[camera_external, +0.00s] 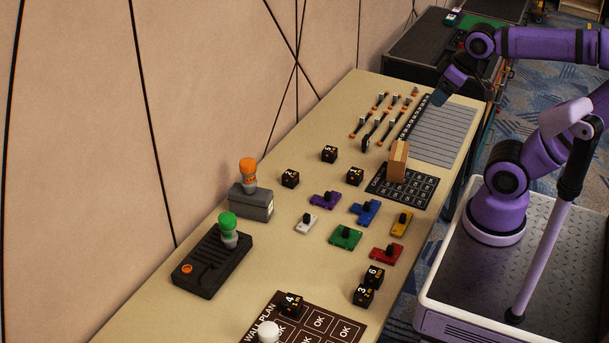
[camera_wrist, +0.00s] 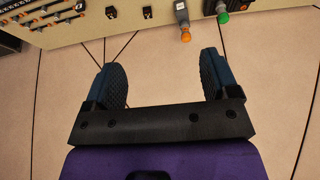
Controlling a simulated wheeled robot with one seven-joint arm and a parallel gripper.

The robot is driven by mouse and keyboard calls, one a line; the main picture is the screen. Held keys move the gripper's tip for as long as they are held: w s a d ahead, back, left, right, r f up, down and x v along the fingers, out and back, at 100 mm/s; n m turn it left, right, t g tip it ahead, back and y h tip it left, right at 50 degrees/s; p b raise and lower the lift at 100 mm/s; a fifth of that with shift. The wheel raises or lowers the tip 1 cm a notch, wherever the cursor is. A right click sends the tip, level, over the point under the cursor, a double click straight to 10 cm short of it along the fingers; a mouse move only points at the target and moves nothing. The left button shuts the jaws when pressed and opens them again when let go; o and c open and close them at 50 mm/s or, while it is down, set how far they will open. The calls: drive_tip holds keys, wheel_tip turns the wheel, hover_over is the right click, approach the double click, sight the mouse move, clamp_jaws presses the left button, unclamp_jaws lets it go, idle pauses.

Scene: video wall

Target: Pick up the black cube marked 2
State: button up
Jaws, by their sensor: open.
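The black cube marked 2 (camera_external: 290,179) sits upright on the beige table, near the wall and just beyond the orange-knobbed stick. In the wrist view, the black cube nearer the orange knob (camera_wrist: 147,12) appears to be this one, at the top edge; its digit is too small to read. My gripper (camera_external: 440,98) is over the far end of the table, well away from the cube. In the wrist view my gripper (camera_wrist: 165,75) has its two dark blue fingers wide apart, with nothing between them, facing the wall.
Cubes marked 5 (camera_external: 329,154) and 1 (camera_external: 355,176) stand close by. The orange-knobbed stick (camera_external: 249,175) and green-knobbed stick (camera_external: 228,230) rise on the near side. Coloured knob pieces, including a purple one (camera_external: 325,200), lie to the right. A wooden block (camera_external: 398,161) stands on a black card.

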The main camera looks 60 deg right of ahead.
drive_tip(key=w+r+g, duration=0.1)
drive_tip(key=w, duration=0.9)
drive_tip(key=g, duration=0.4)
hover_over(290, 173)
drive_tip(key=f, duration=4.5)
drive_tip(key=shift+s+a+f, duration=0.25)
drive_tip(key=shift+a, duration=0.1)
wheel_tip(290, 173, down, 6)
drive_tip(key=shift+r, duration=0.15)
drive_tip(key=shift+w+d+f, duration=0.1)
drive_tip(key=shift+d+f, duration=0.05)
drive_tip(key=shift+f, duration=1.2)
drive_tip(key=shift+w+d+f, duration=0.1)
drive_tip(key=shift+f, duration=1.25)
drive_tip(key=c, duration=1)
